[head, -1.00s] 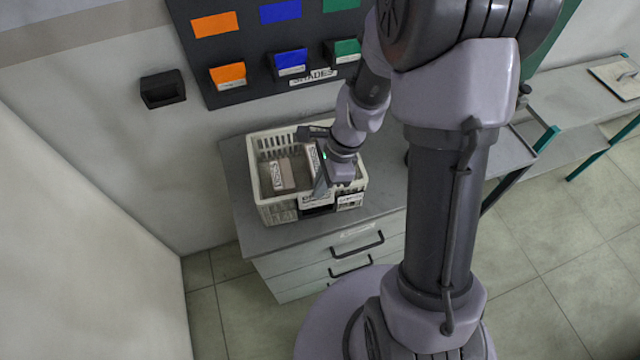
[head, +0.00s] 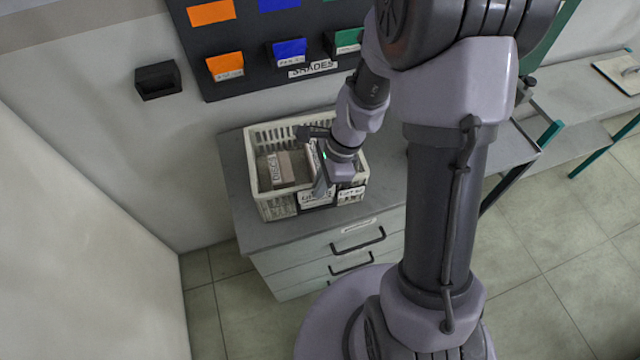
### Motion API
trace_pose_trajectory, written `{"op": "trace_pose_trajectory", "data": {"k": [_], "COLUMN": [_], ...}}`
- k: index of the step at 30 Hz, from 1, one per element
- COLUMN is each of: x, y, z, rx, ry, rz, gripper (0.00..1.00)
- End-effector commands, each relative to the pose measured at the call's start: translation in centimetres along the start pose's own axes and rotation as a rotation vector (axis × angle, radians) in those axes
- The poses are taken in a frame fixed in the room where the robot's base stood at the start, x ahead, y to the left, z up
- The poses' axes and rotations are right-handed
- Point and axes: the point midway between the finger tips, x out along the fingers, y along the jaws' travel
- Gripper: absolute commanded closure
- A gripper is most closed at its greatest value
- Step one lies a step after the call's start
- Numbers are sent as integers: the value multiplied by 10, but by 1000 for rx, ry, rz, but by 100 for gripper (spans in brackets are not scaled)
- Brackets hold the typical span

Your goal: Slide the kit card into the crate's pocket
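The crate (head: 252,180) is a white slatted plastic basket on the grey cabinet top. A pale printed piece (head: 313,198) shows on its front wall over a dark patch that looks like the pocket. I cannot tell whether this piece is the kit card or a fixed label. A second white label (head: 350,193) is on the front wall to its right. My gripper (head: 321,184) is over the crate's front rim, pointing down, right by the printed piece. My wrist and the small view hide what is between its fingers.
Pale boxes (head: 284,168) with print lie inside the crate. The cabinet top (head: 240,222) is clear to the left of the crate. A dark board (head: 255,88) with orange, blue and green pockets hangs behind. A black holder (head: 158,80) is on the wall.

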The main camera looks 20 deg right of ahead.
Motion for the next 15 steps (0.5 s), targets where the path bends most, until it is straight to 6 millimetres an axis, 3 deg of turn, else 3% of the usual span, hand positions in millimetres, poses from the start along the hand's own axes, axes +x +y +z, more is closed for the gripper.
{"op": "trace_pose_trajectory", "data": {"k": [15], "x": [8], "y": [-1], "z": [-3], "rx": [0], "ry": [0], "rz": [0], "gripper": [100]}}
